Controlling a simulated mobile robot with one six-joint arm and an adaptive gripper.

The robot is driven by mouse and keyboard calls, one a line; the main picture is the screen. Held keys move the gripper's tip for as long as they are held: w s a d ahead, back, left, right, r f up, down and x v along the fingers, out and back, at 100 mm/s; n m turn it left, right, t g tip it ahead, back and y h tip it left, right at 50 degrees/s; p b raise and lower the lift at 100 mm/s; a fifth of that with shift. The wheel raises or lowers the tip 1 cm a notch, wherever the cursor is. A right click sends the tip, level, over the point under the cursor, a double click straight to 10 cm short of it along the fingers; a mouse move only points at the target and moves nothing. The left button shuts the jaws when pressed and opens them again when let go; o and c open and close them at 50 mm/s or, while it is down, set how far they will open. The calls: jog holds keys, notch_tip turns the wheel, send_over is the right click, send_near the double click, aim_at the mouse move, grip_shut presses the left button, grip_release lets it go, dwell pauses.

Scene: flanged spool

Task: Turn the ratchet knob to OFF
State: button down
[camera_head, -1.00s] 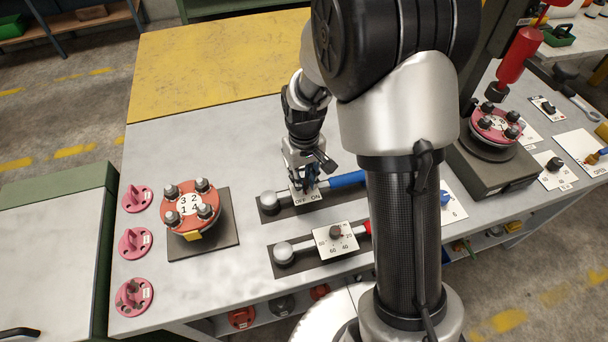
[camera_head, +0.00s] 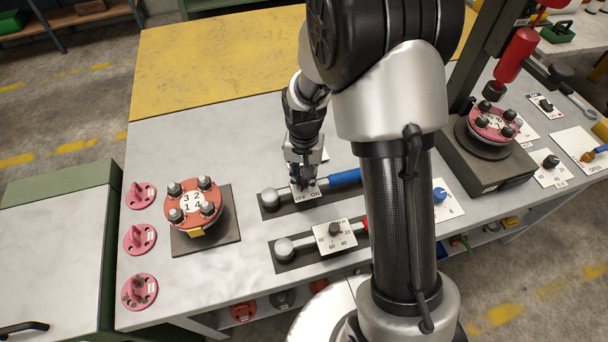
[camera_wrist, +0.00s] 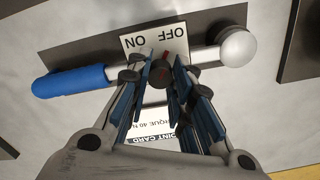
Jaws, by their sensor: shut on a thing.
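The ratchet tool with the blue handle (camera_wrist: 72,82) lies on a dark mat on the bench. It also shows in the head view, with its blue handle (camera_head: 345,177) to the right. Its white plate (camera_wrist: 136,42) reads OFF and ON, upside down in the wrist view. The small dark ratchet knob (camera_wrist: 159,71) stands by the plate, with a red mark beside it on the OFF side. My gripper (camera_wrist: 161,68) is shut on the knob, a finger on each side. In the head view my gripper (camera_head: 303,186) points down at the plate and hides the knob.
A second ratchet tool with a dial plate (camera_head: 335,236) lies just in front. A red flanged spool (camera_head: 192,206) stands on a dark base at left, near several pink parts (camera_head: 139,239). Bare bench lies further back.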

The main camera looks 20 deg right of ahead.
dwell(0.4)
jog(key=c, duration=1.4)
grip_release()
notch_tip(320, 180, up, 12)
jog(key=s+r+n+t, duration=0.2)
jog(key=s+r, duration=0.4)
jog(key=s, duration=0.4)
jog(key=s+r+n+t, duration=0.2)
jog(key=s+r, duration=0.4)
jog(key=s, duration=0.5)
jog(key=shift+s+r+n+t, duration=0.2)
jog(key=shift+n+t, duration=0.1)
jog(key=shift+n, duration=0.2)
